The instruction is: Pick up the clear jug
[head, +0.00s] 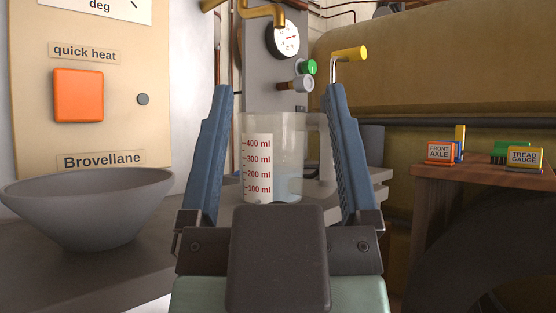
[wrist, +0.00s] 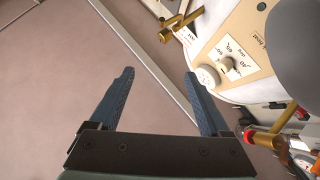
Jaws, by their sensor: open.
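The clear jug (head: 290,150) stands upright on a grey ledge in the head view. It has a white scale with red marks up to 400 ml and some pale liquid low inside. A pale handle shows on its right, partly behind my finger. My gripper (head: 278,90) is open, and the jug appears between its two blue fingers with a gap on each side. My gripper hides the jug's base, and I cannot tell how far the jug is beyond the fingers. In the wrist view my gripper (wrist: 158,73) is open and empty; I cannot make out the jug there.
A grey bowl (head: 90,205) sits left on the ledge, below a panel with an orange button (head: 78,95). A brass tap (head: 264,13) and a yellow-handled lever (head: 350,54) are above the jug. A wooden table (head: 482,178) with small labelled items stands right.

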